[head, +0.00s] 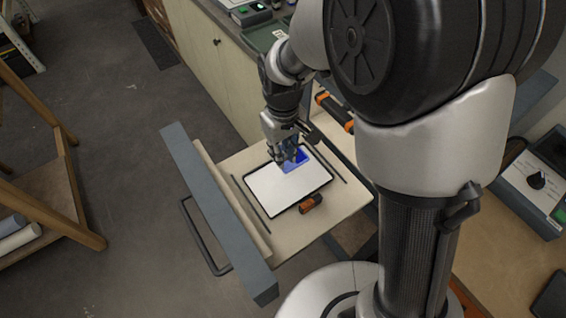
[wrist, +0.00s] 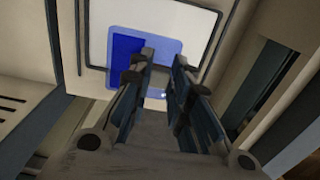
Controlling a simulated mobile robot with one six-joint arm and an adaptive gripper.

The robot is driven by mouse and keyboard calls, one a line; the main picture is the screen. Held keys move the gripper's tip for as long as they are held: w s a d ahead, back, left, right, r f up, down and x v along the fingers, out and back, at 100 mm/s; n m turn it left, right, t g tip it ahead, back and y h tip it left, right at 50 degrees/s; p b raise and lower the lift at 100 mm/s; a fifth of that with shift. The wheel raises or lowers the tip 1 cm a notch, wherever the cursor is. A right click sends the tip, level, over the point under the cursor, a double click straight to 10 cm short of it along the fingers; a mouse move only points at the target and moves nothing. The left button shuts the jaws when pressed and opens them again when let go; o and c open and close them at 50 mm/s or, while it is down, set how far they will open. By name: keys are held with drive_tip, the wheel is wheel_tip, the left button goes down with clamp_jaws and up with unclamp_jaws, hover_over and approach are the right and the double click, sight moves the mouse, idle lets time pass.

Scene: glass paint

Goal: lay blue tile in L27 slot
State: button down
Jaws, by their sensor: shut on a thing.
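The blue tile (head: 299,158) is at the far end of a white, dark-framed panel (head: 285,190) in the head view. It is a flat square with a darker blue left part in the wrist view (wrist: 126,50). My gripper (head: 284,160) points down and is shut on the tile (wrist: 173,47). The fingers (wrist: 163,62) cover part of it. The tile overlaps the panel (wrist: 195,22) in both views; I cannot tell whether it touches it. No L27 label is readable, so I cannot pick out that slot.
The panel lies on a pale board (head: 228,165) with thin dark rods beside it. A grey beam (head: 215,210) runs along the left. An orange-and-black object (head: 311,204) sits at the panel's near edge. A cabinet (head: 215,75) stands behind. A wooden rack (head: 45,150) is at far left.

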wheel_tip(320, 180, up, 8)
drive_tip(key=shift+r+p, duration=0.1)
drive_tip(key=shift+p, duration=0.75)
wheel_tip(320, 180, up, 3)
drive_tip(key=p, duration=0.2)
drive_tip(key=shift+r+p, duration=0.15)
drive_tip(key=shift+p, duration=0.25)
